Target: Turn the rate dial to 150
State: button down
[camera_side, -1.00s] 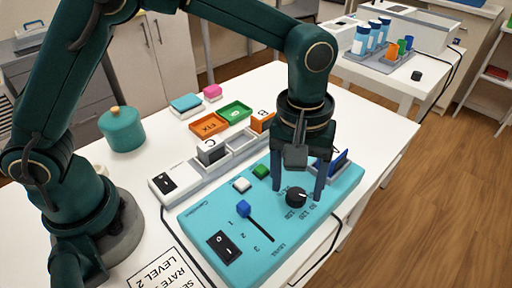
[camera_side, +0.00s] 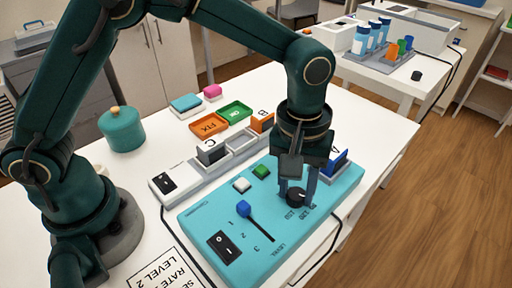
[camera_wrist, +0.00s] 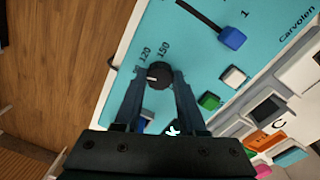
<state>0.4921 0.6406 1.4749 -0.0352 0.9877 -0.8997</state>
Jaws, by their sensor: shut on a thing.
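The rate dial (camera_side: 297,198) is a round black knob on the teal device (camera_side: 205,215). In the wrist view the dial (camera_wrist: 158,76) shows a short white mark on its left part, with the labels 120 and 150 printed beside it. Which label the mark points to I cannot tell. My gripper (camera_side: 298,190) points down over the dial. Its fingers are closed on opposite sides of the knob, as the wrist view also shows at the fingertips (camera_wrist: 158,72). In the side view the fingers hide part of the dial and its printed scale.
A printed card (camera_side: 165,270) lies in front. A teal pot (camera_side: 122,132) stands left.

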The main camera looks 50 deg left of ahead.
jog(key=m, duration=0.9)
jog(key=shift+w, duration=0.1)
jog(key=m, duration=0.4)
jog(key=shift+g, duration=0.3)
jog(key=shift+m, duration=2.1)
jog(key=shift+c, duration=2.4)
grip_release()
jog(key=shift+r, duration=0.15)
